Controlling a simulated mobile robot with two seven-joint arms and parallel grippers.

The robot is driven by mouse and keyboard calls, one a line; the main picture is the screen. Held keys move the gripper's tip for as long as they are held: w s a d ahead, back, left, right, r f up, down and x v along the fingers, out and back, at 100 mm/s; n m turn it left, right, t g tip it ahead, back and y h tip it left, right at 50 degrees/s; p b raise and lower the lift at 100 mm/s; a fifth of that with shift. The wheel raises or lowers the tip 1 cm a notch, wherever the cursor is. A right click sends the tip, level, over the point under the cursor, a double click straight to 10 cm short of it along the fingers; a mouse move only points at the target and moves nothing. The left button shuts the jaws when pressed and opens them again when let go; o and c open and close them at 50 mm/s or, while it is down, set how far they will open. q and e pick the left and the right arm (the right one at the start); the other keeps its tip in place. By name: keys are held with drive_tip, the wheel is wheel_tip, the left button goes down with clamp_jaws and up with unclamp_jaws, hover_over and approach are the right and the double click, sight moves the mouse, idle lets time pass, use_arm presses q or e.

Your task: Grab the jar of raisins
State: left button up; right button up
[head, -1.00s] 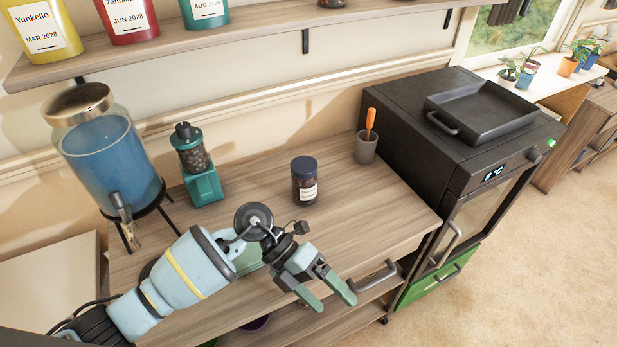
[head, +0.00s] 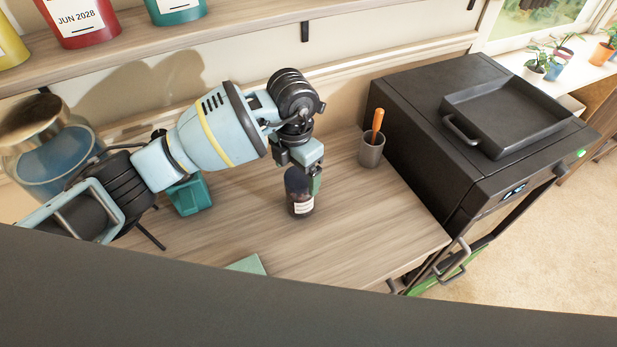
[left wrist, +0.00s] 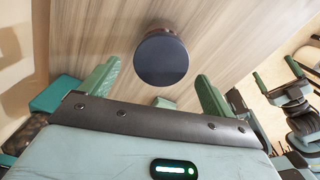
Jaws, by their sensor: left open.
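The jar of raisins (head: 301,207) stands upright on the wooden counter (head: 350,235), dark with a white label and a dark blue lid. My left gripper (head: 303,174) points down over it in the head view, partly hiding the lid. In the left wrist view the round lid (left wrist: 161,60) lies between and just beyond the two spread green fingers of my left gripper (left wrist: 156,85); no contact shows. My right gripper (left wrist: 274,70) shows at the right of the left wrist view, fingers apart and empty, away from the jar.
A grey cup (head: 371,150) with an orange-handled tool stands right of the jar, beside a black oven (head: 420,130) with a tray on top. A drink dispenser (head: 55,150) and teal grinder (head: 190,194) stand left, partly behind my arm. A shelf (head: 240,35) runs above.

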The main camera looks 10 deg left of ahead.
use_arm(q)
drive_tip(key=shift+w+d, duration=0.15)
drive_tip(key=shift+w, duration=0.55)
drive_tip(key=shift+s, duration=0.3)
drive_tip(key=shift+s+f, duration=0.15)
drive_tip(key=shift+f, duration=0.1)
wheel_tip(320, 180, down, 2)
drive_tip(key=shift+f+b, duration=0.2)
drive_tip(key=shift+b, duration=0.4)
drive_tip(key=shift+r, duration=0.1)
wheel_tip(320, 180, down, 5)
drive_tip(key=b, duration=0.2)
drive_tip(key=shift+d+f+b, duration=0.1)
drive_tip(key=shift+f+b, duration=0.1)
drive_tip(key=shift+b, duration=0.15)
drive_tip(key=shift+r, duration=0.25)
drive_tip(key=shift+c, duration=1.5)
drive_tip(key=c, duration=0.9)
drive_tip(key=shift+c, duration=0.3)
use_arm(e)
drive_tip(key=s+f+g, duration=0.1)
drive_tip(key=s+f, duration=0.2)
drive_tip(key=f, duration=0.2)
drive_tip(key=shift+a, duration=0.25)
drive_tip(key=shift+s, duration=0.1)
